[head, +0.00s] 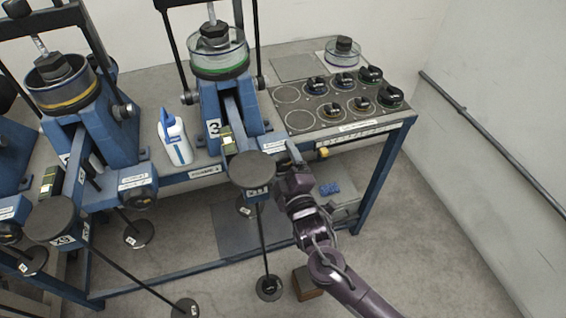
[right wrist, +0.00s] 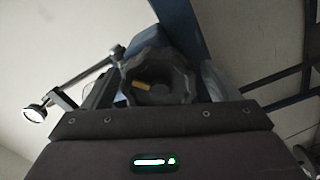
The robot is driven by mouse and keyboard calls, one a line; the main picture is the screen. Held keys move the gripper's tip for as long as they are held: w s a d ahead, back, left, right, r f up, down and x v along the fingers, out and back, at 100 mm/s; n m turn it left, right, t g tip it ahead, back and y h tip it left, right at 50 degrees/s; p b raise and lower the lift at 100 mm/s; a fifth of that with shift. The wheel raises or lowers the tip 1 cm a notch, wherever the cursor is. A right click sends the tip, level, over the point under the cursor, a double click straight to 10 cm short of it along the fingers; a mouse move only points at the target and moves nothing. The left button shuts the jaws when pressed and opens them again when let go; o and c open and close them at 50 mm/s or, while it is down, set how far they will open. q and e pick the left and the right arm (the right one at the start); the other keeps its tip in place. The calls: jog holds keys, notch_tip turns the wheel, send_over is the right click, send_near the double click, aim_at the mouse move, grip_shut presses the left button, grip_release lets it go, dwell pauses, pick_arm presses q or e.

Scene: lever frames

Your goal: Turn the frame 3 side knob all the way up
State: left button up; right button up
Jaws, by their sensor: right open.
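Frame 3 (head: 216,105) is the blue lever frame with a "3" plate, at the middle of the bench in the head view. Its side knob shows in the right wrist view as a dark scalloped knob (right wrist: 158,72) with a yellowish mark on its face. In the head view that knob is mostly hidden behind my right gripper (head: 286,164), which is at the frame's lower right side. My right gripper is open, and the knob sits just beyond its front edge in the wrist view; I cannot tell if they touch. My left gripper is not in view.
The round dark lever end (head: 252,170) of frame 3 is close left of my right gripper. A white and blue bottle (head: 174,140) stands between the frames. Another frame (head: 75,110) is at left. A tray of black-topped weights (head: 340,103) lies right. A wall closes the right side.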

jog(key=shift+s, duration=0.1)
jog(key=shift+s+r+p, duration=0.1)
jog(key=shift+s+p, duration=0.1)
jog(key=shift+p, duration=0.1)
jog(key=p+v, duration=0.2)
jog(key=v, duration=0.2)
jog(key=shift+r+p, duration=0.1)
jog(key=shift+p, duration=0.25)
jog(key=shift+s+d+p, duration=0.25)
jog(key=shift+s+p, duration=0.05)
jog(key=shift+s, duration=0.45)
jog(key=shift+f, duration=0.25)
